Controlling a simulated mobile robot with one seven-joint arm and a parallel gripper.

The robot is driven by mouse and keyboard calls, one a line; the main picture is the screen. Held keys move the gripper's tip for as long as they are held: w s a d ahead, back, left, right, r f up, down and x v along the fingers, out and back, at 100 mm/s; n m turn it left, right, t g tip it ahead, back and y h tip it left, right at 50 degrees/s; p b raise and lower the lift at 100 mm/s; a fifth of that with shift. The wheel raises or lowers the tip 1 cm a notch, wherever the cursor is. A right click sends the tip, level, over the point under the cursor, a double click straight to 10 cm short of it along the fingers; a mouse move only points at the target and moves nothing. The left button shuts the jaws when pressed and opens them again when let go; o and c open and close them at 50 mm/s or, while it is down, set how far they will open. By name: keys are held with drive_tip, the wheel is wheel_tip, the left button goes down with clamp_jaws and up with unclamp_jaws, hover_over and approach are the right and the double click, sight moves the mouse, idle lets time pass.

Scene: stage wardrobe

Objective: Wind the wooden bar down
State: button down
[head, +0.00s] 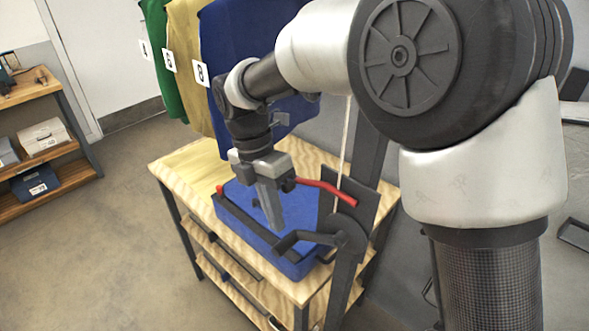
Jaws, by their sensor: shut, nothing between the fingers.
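My gripper (273,222) points down, shut and empty, over the blue box on the table. A dark winch (346,232) is fixed to an upright post at the right. Its dark crank (296,238) reaches left from the hub, and a long dark grip (248,226) runs on toward the upper left. My fingers appear close to the grip, but I cannot tell if they touch it. A red lever (328,189) sits above the winch, right of my gripper. A pale rope (344,150) runs up from the winch. I cannot make out the wooden bar.
Green (162,70), yellow (190,65) and blue (245,60) garments with number tags hang behind my arm. The blue box (300,262) rests on a wooden table (183,166). Shelves (70,150) stand at far left. The floor (100,240) between is clear.

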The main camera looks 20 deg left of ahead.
drive_tip(key=shift+x, duration=1.35)
drive_tip(key=shift+w+a+f, duration=0.1)
drive_tip(key=shift+a, duration=0.05)
